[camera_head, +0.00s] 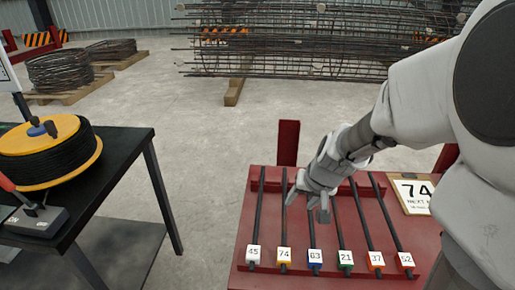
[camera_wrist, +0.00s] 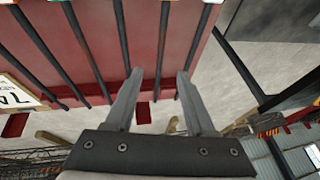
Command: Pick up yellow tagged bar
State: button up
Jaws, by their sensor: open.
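The yellow-tagged bar, numbered 74 (camera_head: 284,228), lies lengthwise on a red rack (camera_head: 255,280), second from the left in the head view. Its yellow tag is at the near end. My gripper (camera_head: 307,209) is open and empty over the rack, in front of the yellow- and blue-tagged bars in that view. In the wrist view my gripper (camera_wrist: 157,73) shows two spread fingers, and one bar (camera_wrist: 162,40) runs between them. By its order from the green and orange tags, that is bar 74. Its tag is out of that view. The gap between fingers and bar cannot be judged.
Bars tagged white 45 (camera_head: 257,220), blue 63 (camera_head: 313,240), green 21 (camera_head: 341,235) and others lie parallel close by. A black table (camera_head: 120,150) with a wire spool (camera_head: 50,150) stands left.

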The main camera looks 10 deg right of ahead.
jog(key=b, duration=0.2)
send_over(285, 221)
jog(key=s, duration=0.2)
notch_tip(285, 221, down, 8)
jog(key=shift+s+d+b+x, duration=0.15)
jog(key=shift+s+b+x, duration=0.1)
jog(key=shift+x, duration=1.05)
jog(key=shift+s+d+b+x, duration=0.1)
jog(key=shift+b+x, duration=0.15)
jog(key=shift+x, duration=1.1)
jog(key=shift+f, duration=0.15)
jog(key=shift+s, duration=0.1)
grip_shut()
